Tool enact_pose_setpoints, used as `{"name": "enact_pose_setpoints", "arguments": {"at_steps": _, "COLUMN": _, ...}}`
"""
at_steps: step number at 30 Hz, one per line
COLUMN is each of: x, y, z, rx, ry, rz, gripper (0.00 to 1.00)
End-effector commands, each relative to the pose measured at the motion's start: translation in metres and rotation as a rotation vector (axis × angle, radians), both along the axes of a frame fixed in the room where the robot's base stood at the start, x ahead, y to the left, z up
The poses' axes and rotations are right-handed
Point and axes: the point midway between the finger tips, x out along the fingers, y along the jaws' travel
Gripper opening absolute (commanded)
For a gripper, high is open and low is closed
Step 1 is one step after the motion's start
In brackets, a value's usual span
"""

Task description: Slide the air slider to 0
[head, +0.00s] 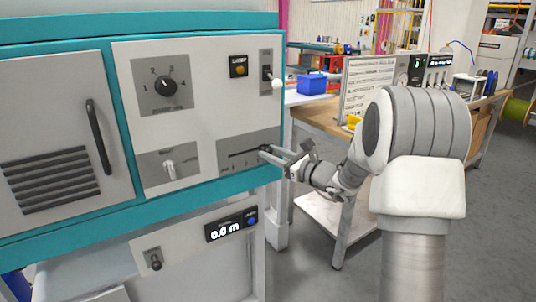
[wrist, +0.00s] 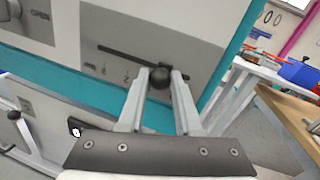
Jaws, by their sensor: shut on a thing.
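The air slider is a dark knob (wrist: 159,77) on a black horizontal slot in a grey plate (head: 235,153) at the lower right of the machine's white panel. In the head view the knob sits toward the right end of the slot, partly hidden by the fingers. My gripper (head: 271,152) reaches in from the right. In the wrist view its two fingers (wrist: 160,74) stand on either side of the knob and are shut on it. The scale marks on the plate are too small to read fully.
The panel also holds a rotary dial (head: 166,86), a lamp button (head: 238,66), a toggle lever (head: 276,84) and a lower-left knob (head: 170,169). A display (head: 231,226) reads 0.0 m below.

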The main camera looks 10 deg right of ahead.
Motion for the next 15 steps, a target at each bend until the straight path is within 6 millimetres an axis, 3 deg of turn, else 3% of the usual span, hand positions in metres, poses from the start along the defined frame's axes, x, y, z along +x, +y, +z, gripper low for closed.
{"name": "enact_pose_setpoints", "arguments": {"at_steps": 1, "x": 0.004, "y": -0.012, "z": 0.001, "rx": 0.000, "ry": 0.000, "rz": -0.008, "gripper": 0.00}}
{"name": "enact_pose_setpoints", "arguments": {"at_steps": 5, "x": 0.010, "y": -0.026, "z": 0.001, "rx": 0.000, "ry": 0.000, "rz": -0.005, "gripper": 0.00}}
{"name": "enact_pose_setpoints", "arguments": {"at_steps": 14, "x": 0.011, "y": -0.030, "z": 0.000, "rx": -0.001, "ry": 0.000, "rz": -0.008, "gripper": 0.00}}
{"name": "enact_pose_setpoints", "arguments": {"at_steps": 15, "x": 0.011, "y": -0.031, "z": 0.000, "rx": -0.001, "ry": 0.000, "rz": -0.008, "gripper": 0.37}}
